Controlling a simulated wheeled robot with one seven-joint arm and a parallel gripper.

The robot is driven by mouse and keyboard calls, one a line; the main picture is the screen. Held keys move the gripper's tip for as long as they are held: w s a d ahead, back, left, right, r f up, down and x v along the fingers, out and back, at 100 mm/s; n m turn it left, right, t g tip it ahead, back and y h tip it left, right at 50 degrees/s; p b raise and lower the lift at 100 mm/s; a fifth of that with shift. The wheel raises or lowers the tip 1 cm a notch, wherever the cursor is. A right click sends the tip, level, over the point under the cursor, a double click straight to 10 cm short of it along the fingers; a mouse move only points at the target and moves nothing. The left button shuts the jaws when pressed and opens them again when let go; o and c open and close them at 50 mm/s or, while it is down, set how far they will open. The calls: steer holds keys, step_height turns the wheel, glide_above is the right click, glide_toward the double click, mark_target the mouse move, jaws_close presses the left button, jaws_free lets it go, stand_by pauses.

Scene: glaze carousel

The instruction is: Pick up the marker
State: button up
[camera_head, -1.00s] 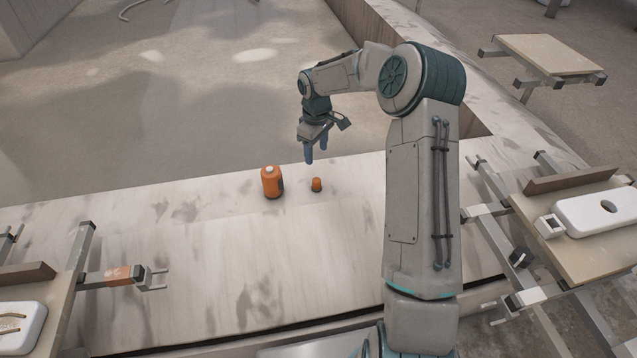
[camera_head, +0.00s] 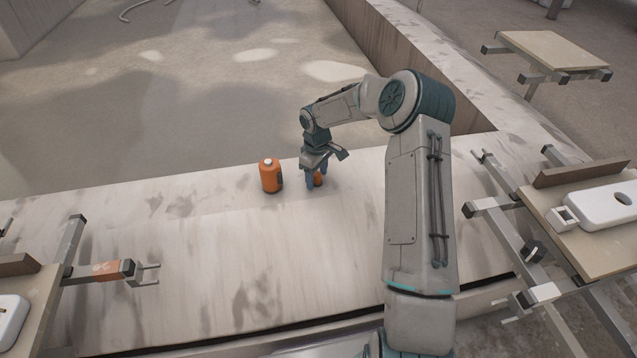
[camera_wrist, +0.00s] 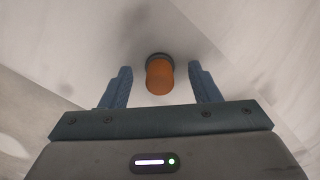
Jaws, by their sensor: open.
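The marker is the small, stubby orange cylinder (camera_head: 318,180) standing on the pale worktop in the head view, partly hidden behind my gripper's fingers. In the wrist view the marker (camera_wrist: 160,76) shows as an orange cylinder with a dark ring at its far end, between the two blue fingers and apart from both. My gripper (camera_head: 316,183) is open, pointing down over the marker. It also shows in the wrist view (camera_wrist: 160,85), with nothing held.
A larger orange bottle (camera_head: 269,177) with a white top stands just left of my gripper. A rack with a board and white piece (camera_head: 600,207) is at right, another rack (camera_head: 75,265) at left. The worktop (camera_head: 215,270) in front is clear.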

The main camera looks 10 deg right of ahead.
steer(key=shift+f, duration=0.1)
steer(key=c, duration=1.1)
steer(key=shift+o, duration=0.2)
